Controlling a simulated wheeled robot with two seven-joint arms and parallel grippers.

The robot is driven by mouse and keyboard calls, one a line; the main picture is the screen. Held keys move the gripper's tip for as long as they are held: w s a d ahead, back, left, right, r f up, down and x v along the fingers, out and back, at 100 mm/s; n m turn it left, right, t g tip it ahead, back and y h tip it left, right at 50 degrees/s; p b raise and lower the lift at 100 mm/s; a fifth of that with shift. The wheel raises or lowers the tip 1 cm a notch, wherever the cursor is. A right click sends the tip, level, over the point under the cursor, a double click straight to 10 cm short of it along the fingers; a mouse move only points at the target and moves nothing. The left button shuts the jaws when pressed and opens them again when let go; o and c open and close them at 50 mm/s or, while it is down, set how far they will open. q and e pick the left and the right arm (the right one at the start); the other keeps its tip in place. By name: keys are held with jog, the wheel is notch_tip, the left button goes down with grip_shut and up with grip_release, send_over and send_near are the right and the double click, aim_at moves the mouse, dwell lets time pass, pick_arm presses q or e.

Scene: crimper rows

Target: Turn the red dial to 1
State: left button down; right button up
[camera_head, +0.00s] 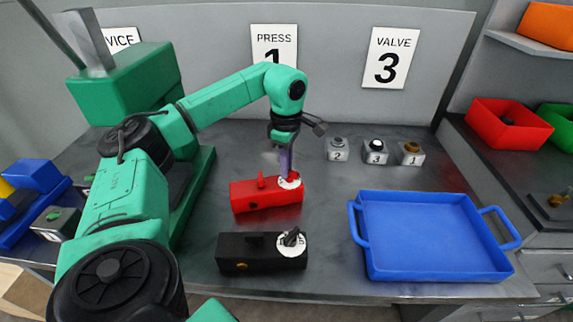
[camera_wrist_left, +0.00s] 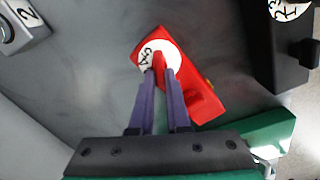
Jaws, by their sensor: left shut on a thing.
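The red box (camera_head: 262,199) with the red dial stands on the grey table below the PRESS 1 sign. The dial's white numbered disc (camera_head: 290,181) is at the box's right end. My left gripper (camera_head: 287,174) points down onto the dial. In the left wrist view its purple fingers (camera_wrist_left: 160,73) are shut on the red knob (camera_wrist_left: 158,62) in the middle of the white disc (camera_wrist_left: 147,57). Some numbers show at the disc's left edge; the fingers hide much of the rest, and I cannot tell which number the knob points to. My right gripper is not in view.
A black box (camera_head: 250,252) with a similar white dial stands in front of the red one. A blue tray (camera_head: 430,235) is to the right, empty. Small grey blocks marked 2 (camera_head: 337,150), 3 (camera_head: 375,152) and 1 (camera_head: 410,153) stand behind. A green machine stands at left.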

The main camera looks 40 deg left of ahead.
pick_arm(q)
jog(key=shift+d+n+p, duration=0.1)
jog(key=shift+n+p, duration=0.25)
jog(key=shift+n, duration=1.15)
jog(key=c, duration=0.9)
grip_release()
jog(key=shift+s, duration=0.1)
jog(key=shift+r, duration=0.1)
